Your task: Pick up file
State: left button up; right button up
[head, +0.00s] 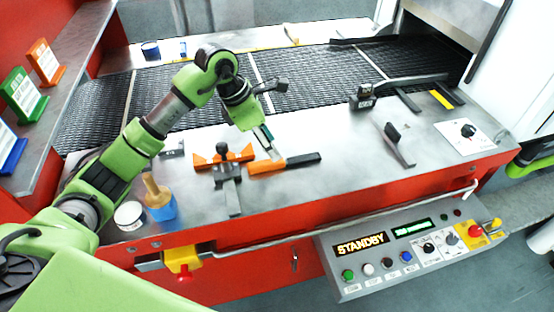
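A long tool with an orange part and a black part (303,159) lies flat on the steel table in front of the mesh belt. It looks like the file, but I cannot tell for certain. My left gripper (271,147) reaches down from above with its fingertips right over the tool's orange part. The fingertips hide a little of the tool. I cannot tell whether they touch it or how far apart they are.
An orange-and-grey clamp-like tool (228,178) lies close to the left. A blue pot with a brush (160,205) and a white-lidded tin (129,215) stand at the front left. A black-handled tool (398,143) lies right. The table between is clear.

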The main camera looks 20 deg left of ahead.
aim_at(285, 161)
pick_arm(q)
jog(key=shift+w+d+f, duration=0.15)
jog(key=shift+w+f, duration=0.1)
jog(key=shift+f, duration=0.25)
jog(key=shift+w+f, duration=0.1)
jog(key=shift+f, duration=0.15)
jog(key=shift+p+x, duration=0.85)
jog(key=shift+p, duration=0.05)
jog(key=shift+p+x, duration=0.45)
jog(key=shift+x, duration=0.8)
jog(key=shift+d+f, duration=0.1)
jog(key=shift+f, duration=0.4)
grip_shut()
pick_arm(e)
jog(key=w+r, duration=0.2)
jog(key=r, duration=0.1)
jog(key=shift+a, duration=0.1)
